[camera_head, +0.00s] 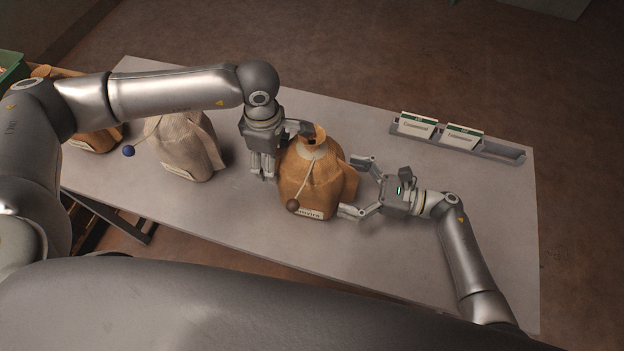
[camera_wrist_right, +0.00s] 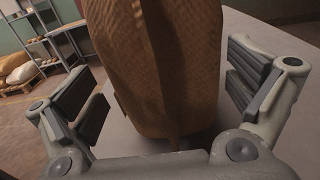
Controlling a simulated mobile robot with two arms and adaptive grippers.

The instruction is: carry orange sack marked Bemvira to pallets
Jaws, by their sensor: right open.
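The orange sack (camera_head: 312,185) stands upright on the table, tied at the neck with a pale cord ending in a brown ball. Its label at the lower front reads partly as "mvira". My right gripper (camera_head: 356,187) is open at the sack's right side, its fingers on either side of that edge. In the right wrist view the sack (camera_wrist_right: 160,65) fills the space between the spread fingers; contact cannot be told. My left gripper (camera_head: 264,165) points down close against the sack's left side, and its finger gap is not clear. Pallets (camera_wrist_right: 15,88) with sacks show far off in the right wrist view.
A pale sack (camera_head: 185,145) with a blue ball and another orange sack (camera_head: 95,138) stand on the grey table (camera_head: 425,250) at left. A grey card holder (camera_head: 495,150) with two cards lies at the back right. Shelving (camera_wrist_right: 55,35) stands in the wrist view's background.

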